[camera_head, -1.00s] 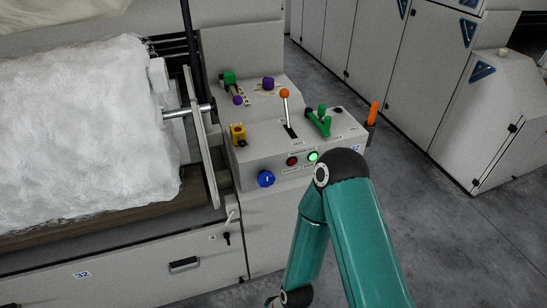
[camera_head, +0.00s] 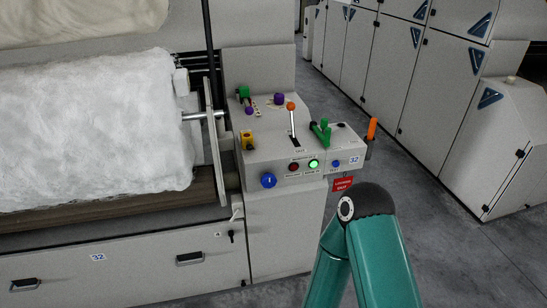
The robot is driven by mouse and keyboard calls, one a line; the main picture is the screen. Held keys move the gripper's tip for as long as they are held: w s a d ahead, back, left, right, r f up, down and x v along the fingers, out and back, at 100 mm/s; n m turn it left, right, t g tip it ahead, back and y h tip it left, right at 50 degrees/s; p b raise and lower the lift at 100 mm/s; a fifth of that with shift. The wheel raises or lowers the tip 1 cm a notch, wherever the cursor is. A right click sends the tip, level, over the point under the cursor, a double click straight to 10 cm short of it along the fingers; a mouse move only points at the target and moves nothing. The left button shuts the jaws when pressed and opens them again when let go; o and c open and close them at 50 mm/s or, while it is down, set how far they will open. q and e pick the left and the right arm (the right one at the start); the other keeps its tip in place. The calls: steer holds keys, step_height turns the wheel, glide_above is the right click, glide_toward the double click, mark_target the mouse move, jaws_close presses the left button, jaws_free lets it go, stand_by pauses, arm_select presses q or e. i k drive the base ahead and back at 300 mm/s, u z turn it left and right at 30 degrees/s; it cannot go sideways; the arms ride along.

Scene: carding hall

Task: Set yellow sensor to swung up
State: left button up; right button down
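The yellow sensor (camera_head: 247,140) is a small yellow block with a dark spot on its face, at the left front edge of the grey control panel (camera_head: 262,158). It sits above the blue knob (camera_head: 268,180). It is too small to tell clearly whether it is swung up or down. Nothing touches it. A teal link of my arm with a dark elbow shows at the bottom, right of the panel. Neither of my grippers is in view.
The panel also bears an orange-knobbed lever (camera_head: 292,124), a green lever (camera_head: 322,132), purple knobs (camera_head: 279,99) and a lit green button (camera_head: 313,163). An orange handle (camera_head: 371,129) stands at its right side. White fibre roll (camera_head: 95,130) lies left; floor (camera_head: 430,235) is clear right.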

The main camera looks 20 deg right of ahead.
mark_target(246, 137)
steer(key=u, duration=0.3)
steer(key=i, duration=0.95)
steer(key=z, duration=0.2)
